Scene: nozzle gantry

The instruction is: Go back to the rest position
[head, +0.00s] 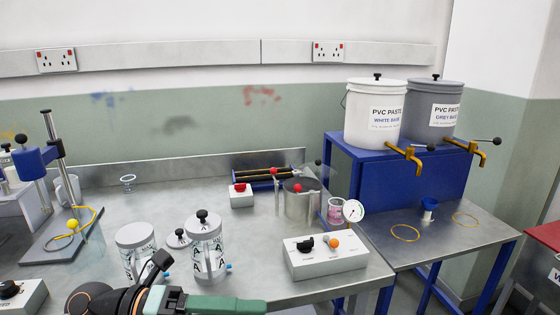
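My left gripper (215,303) shows at the bottom edge, left of centre, as a dark wrist with a green part pointing right. My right gripper is not in view.
White (374,112) and grey (432,105) paste buckets stand on a blue rack (340,150) at right.

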